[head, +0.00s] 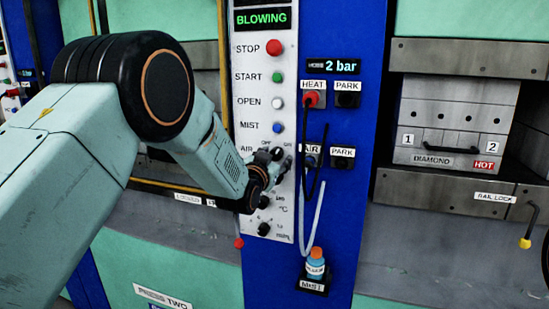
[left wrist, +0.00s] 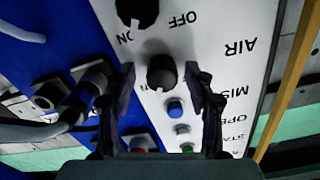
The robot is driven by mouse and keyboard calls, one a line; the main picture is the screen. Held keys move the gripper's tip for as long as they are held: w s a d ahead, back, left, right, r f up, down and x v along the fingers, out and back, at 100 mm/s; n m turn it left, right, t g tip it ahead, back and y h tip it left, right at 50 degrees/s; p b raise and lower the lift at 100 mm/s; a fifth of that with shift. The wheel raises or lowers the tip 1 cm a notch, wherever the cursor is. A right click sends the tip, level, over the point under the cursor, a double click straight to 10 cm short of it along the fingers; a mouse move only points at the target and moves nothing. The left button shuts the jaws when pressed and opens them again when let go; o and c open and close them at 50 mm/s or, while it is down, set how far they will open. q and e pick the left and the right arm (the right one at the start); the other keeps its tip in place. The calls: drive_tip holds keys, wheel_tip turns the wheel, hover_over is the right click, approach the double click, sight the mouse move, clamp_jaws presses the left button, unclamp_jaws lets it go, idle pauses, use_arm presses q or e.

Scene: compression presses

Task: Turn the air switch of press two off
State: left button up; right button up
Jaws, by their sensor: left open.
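My left gripper (head: 274,164) is at the AIR row of the white control panel (head: 250,80), in the head view. In the left wrist view, the panel is upside down. There my left gripper (left wrist: 167,95) is open, its fingers on either side of the black air switch (left wrist: 162,72). I cannot tell whether they touch it. A small white mark shows on the knob's edge, but its setting is unclear. ON and OFF labels are printed nearby. The head view mostly hides this switch behind the gripper. My right gripper is not in view.
Another black knob (left wrist: 138,12) is close by. The blue MIST button (head: 277,127) and other buttons are above the switch. A black hose (head: 314,175) and a bottle (head: 316,263) are right of the panel. The diamond mold (head: 455,125) sits in the right press.

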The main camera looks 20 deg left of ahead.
use_arm(q)
drive_tip(key=shift+a, duration=0.2)
drive_tip(key=shift+s, duration=0.15)
drive_tip(key=shift+c, duration=1)
drive_tip(key=shift+d, duration=0.2)
drive_tip(key=c, duration=0.5)
drive_tip(key=shift+a, duration=0.1)
clamp_jaws()
drive_tip(key=shift+n, duration=0.3)
drive_tip(key=n+b, duration=0.1)
drive_tip(key=n, duration=0.4)
drive_tip(key=shift+f, duration=0.2)
drive_tip(key=n+b, duration=0.1)
drive_tip(key=n, duration=0.5)
drive_tip(key=shift+n, duration=0.3)
